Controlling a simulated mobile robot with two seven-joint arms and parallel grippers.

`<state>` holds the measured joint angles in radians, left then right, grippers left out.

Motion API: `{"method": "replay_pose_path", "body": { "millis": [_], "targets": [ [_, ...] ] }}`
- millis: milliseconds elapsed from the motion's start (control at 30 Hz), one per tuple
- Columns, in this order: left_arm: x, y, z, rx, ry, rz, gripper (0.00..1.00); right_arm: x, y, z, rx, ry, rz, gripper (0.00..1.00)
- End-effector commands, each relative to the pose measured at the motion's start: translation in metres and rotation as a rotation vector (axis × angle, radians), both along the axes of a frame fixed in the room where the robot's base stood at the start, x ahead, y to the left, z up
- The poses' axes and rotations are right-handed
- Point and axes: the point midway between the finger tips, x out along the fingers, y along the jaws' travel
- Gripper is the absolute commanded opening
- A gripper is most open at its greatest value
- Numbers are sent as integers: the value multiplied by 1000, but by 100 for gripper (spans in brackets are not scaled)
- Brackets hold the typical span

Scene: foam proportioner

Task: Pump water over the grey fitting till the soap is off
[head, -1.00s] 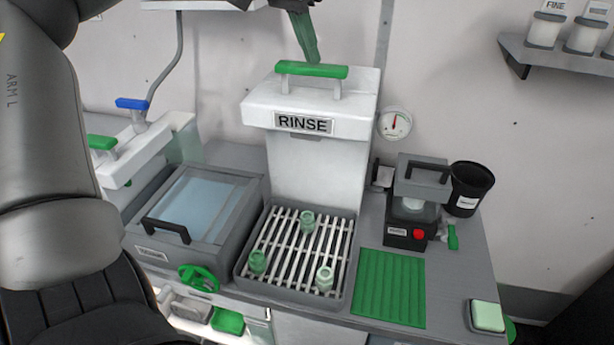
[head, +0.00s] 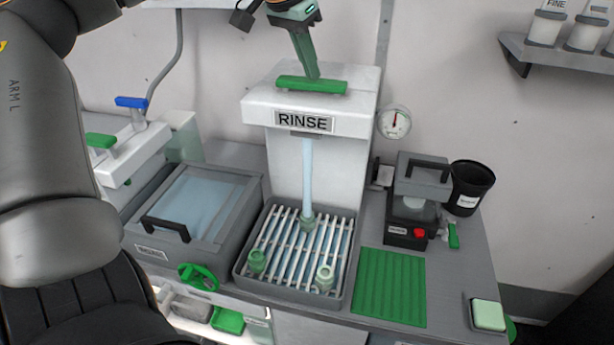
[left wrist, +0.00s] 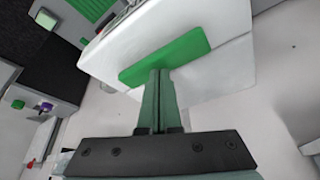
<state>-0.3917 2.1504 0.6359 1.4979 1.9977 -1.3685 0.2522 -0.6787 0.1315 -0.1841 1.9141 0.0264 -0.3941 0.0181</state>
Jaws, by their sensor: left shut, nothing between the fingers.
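The white rinse unit, labelled RINSE (head: 304,122), has a green pump handle (head: 326,87) on top, low against the housing. My left gripper (head: 314,74) is shut and empty, its fingertips pressing on the handle from above; the left wrist view also shows the closed fingers (left wrist: 159,75) against the green bar (left wrist: 190,52). A stream of water (head: 307,170) falls from the spout onto the rear fitting (head: 307,222) on the slatted grate. I cannot tell how much soap is on any. My right gripper is out of view.
A lidded basin (head: 195,205) with a black handle stands left of the grate. A green ribbed mat (head: 390,287) and a dark device with a red button (head: 418,205) are to the right. A black cup (head: 470,188) and a wall gauge (head: 394,123) are behind.

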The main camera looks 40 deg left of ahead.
Motion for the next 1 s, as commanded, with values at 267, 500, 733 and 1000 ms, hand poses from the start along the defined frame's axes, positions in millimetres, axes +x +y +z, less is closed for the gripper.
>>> {"method": "replay_pose_path", "body": {
  "millis": [267,500,733,1000],
  "targets": [
    [-2,0,-2,-2,16,-1,0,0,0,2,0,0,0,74],
    [-2,0,13,0,16,0,0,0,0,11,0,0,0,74],
    [-1,0,25,0,13,0,0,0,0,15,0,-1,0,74],
    [-1,0,43,1,7,0,0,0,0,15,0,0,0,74]
  ]
}}
